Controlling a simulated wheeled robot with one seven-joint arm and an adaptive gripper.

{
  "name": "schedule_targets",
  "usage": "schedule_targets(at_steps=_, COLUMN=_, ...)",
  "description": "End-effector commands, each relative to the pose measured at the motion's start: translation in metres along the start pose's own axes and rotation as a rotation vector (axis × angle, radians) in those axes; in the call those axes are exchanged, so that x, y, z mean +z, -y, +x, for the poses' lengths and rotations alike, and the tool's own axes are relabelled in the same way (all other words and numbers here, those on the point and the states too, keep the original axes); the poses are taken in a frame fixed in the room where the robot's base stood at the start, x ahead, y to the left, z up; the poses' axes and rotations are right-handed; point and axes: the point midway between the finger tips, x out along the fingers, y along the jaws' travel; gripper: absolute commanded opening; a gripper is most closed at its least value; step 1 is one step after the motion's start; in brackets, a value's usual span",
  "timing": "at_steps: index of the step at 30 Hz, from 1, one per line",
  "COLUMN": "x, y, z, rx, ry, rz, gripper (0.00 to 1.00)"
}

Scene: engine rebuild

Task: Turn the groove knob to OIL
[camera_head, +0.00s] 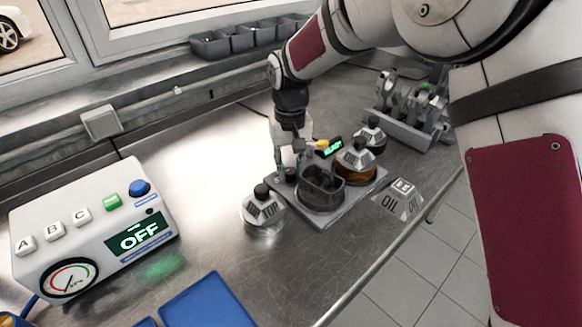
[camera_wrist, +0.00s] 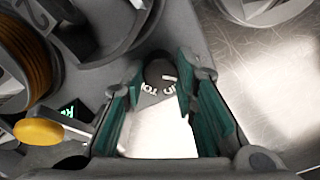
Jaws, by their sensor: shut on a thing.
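The groove knob (camera_wrist: 160,70) is a dark round knob with a short white mark, between my fingertips in the wrist view. White lettering curves beside it, upside down and partly hidden, so I cannot read its setting surely. My gripper (camera_wrist: 158,92) has teal finger pads on both sides of the knob and is shut on it. In the head view my gripper (camera_head: 292,172) points down at the far left part of the grey tool plate (camera_head: 322,219), and the knob is hidden there. A lit green display (camera_head: 331,147) reads READY, beside a yellow knob (camera_wrist: 38,131).
A jar marked TOP (camera_head: 263,212) stands left of the plate, close to my gripper. An amber jar (camera_head: 356,160) and another dark-topped jar (camera_head: 370,135) are at the right. A control box (camera_head: 92,228) reads OFF.

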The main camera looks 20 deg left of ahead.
Motion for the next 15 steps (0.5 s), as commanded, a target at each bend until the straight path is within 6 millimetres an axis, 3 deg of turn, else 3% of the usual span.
schedule_targets(at_steps=15, x=-0.0008, y=0.0010, z=-0.0010, rx=-0.001, ry=-0.003, rz=-0.124, gripper=0.00)
